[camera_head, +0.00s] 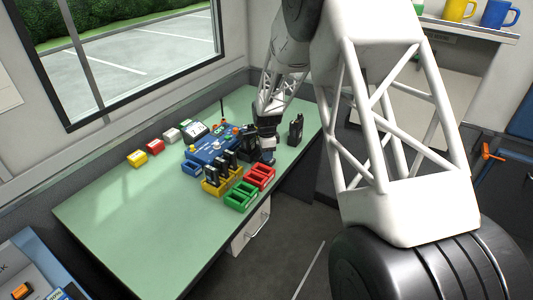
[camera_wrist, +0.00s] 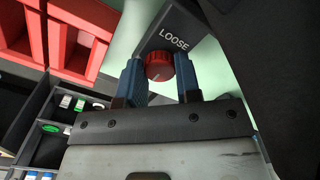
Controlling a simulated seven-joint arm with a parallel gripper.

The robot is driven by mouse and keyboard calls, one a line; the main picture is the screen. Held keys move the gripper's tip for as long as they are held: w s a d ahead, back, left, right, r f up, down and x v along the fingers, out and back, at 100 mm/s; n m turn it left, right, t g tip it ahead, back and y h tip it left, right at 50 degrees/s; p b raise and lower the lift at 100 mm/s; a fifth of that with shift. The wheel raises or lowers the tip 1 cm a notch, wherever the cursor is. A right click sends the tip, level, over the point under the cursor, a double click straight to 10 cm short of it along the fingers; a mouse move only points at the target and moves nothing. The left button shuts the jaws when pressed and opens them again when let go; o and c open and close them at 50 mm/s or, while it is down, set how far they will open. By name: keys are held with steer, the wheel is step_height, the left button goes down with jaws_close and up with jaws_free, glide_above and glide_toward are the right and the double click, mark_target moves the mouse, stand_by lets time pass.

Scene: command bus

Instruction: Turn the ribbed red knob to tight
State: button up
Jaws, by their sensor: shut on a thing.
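The ribbed red knob (camera_wrist: 158,66) shows in the wrist view, on a dark block (camera_wrist: 196,28) with the white word LOOSE beside it. A pale mark shows on the knob's face; I cannot tell exactly where it points. My gripper (camera_wrist: 160,74) has its two blue fingers on either side of the knob, shut on it. In the head view my gripper (camera_head: 267,152) is low over the green table (camera_head: 110,215), at the right of the blue box. There the knob is hidden or too small to make out. No word "tight" is visible.
A blue box (camera_head: 210,147), a yellow bin (camera_head: 222,186) with dark upright items, red bins (camera_head: 262,176) and green bins (camera_head: 240,198) crowd the gripper's left and front. A black upright device (camera_head: 296,129) stands to its right. The table's left part is clear.

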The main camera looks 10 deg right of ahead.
steer(key=o, duration=0.9)
steer(key=shift+r, duration=0.15)
steer(key=shift+r, duration=3.8)
